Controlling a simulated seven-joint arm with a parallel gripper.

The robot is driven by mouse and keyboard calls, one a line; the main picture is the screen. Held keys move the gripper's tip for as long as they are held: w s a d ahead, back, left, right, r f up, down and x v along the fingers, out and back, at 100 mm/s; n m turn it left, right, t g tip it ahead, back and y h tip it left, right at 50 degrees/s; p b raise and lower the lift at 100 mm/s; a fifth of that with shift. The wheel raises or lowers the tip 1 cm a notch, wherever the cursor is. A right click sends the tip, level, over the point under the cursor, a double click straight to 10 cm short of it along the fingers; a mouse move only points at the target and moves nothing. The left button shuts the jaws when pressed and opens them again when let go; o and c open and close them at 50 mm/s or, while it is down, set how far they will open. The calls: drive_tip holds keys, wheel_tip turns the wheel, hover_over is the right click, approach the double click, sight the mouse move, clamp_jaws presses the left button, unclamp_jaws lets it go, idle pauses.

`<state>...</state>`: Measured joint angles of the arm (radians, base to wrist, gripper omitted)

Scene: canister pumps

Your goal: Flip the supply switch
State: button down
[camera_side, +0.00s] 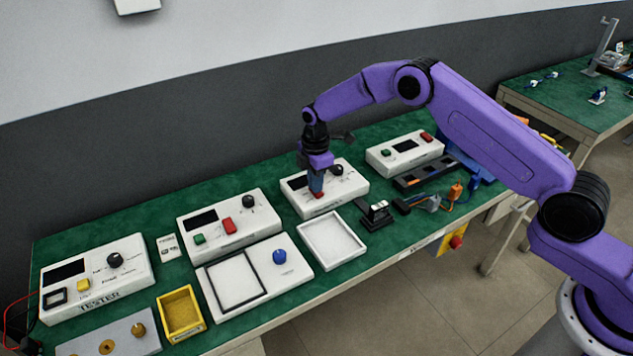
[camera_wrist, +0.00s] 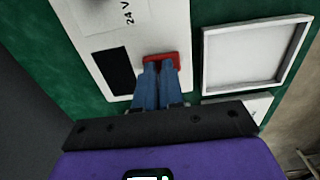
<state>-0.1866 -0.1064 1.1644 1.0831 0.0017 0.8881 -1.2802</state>
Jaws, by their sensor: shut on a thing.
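The supply is a white box (camera_side: 346,189) near the middle of the bench in the side view, with a dark display and a black knob. In the wrist view the box (camera_wrist: 136,42) shows a "24 V" label, a dark display (camera_wrist: 113,71) and a red switch (camera_wrist: 176,59). My gripper (camera_side: 317,191) points down at the front of the box. Its blue fingertips (camera_wrist: 159,66) are close together at the red switch and shut on it. The fingers hide part of the switch, and I cannot tell which way it is set.
An empty white tray (camera_side: 304,226) stands just in front of the supply. A black stand (camera_side: 366,220) is to its right. White boxes with buttons stand to the left (camera_side: 262,211) and right (camera_side: 436,149). A yellow bin (camera_side: 160,307) is at the front left.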

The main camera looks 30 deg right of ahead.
wheel_tip(320, 180, up, 14)
idle(0.4)
drive_tip(key=shift+s+d+r, duration=0.1)
drive_tip(key=shift+s+d, duration=0.1)
drive_tip(key=shift+s, duration=0.3)
wheel_tip(320, 180, down, 14)
drive_tip(key=shift+f, duration=0.1)
idle(0.8)
